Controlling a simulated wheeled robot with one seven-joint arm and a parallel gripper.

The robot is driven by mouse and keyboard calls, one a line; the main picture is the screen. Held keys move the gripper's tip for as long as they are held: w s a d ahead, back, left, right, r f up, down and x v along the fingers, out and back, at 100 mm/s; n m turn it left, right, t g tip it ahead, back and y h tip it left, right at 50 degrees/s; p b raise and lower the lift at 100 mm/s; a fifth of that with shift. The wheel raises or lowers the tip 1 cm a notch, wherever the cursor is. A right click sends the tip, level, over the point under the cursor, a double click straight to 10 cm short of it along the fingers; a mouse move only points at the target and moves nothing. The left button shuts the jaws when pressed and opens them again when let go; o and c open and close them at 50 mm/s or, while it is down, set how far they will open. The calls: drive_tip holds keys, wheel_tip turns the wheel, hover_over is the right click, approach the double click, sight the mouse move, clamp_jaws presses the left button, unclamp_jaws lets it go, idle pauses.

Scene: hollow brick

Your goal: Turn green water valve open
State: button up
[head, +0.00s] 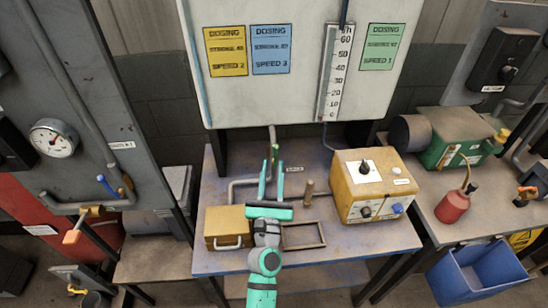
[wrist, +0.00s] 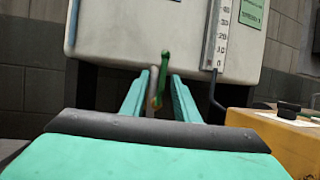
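The green water valve shows as a small green lever (head: 275,154) on the grey pipe below the white tank in the head view. In the wrist view the green lever (wrist: 165,68) stands near upright, with an orange-brown fitting at its lower end. My gripper (head: 272,168) reaches over the table toward it with teal fingers spread apart. In the wrist view the lever appears between the fingers of my gripper (wrist: 160,80), nearer the right one. I see no clear grip on it, and cannot tell whether a finger touches it.
A yellow control box (head: 372,185) stands right of my gripper on the blue table (head: 350,240). A small tan case (head: 228,227) and an open wooden tray (head: 303,236) lie beside my arm. The white tank (head: 290,100) hangs above. A red oil can (head: 454,205) stands farther right.

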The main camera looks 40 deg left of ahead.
drive_tip(key=shift+v, duration=1.05)
drive_tip(key=s+d+f+m+h, duration=0.3)
drive_tip(key=d+f+m, duration=0.1)
drive_tip(key=d+m, duration=0.35)
drive_tip(key=s+d+f+m+h, duration=0.2)
drive_tip(key=s+d+f+m, duration=0.15)
drive_tip(key=d+m, duration=0.35)
drive_tip(key=s+d+f+m+h, duration=0.3)
drive_tip(key=d+f+m, duration=0.15)
drive_tip(key=m, duration=0.35)
drive_tip(key=s+d+f+m+g+h, duration=0.1)
drive_tip(key=s+d+m+h, duration=0.5)
drive_tip(key=s+d+m, duration=1.1)
drive_tip(key=d+m+g, duration=0.1)
drive_tip(key=d+m, duration=0.2)
drive_tip(key=m, duration=0.1)
drive_tip(key=shift+s, duration=0.2)
drive_tip(key=shift+w, duration=0.1)
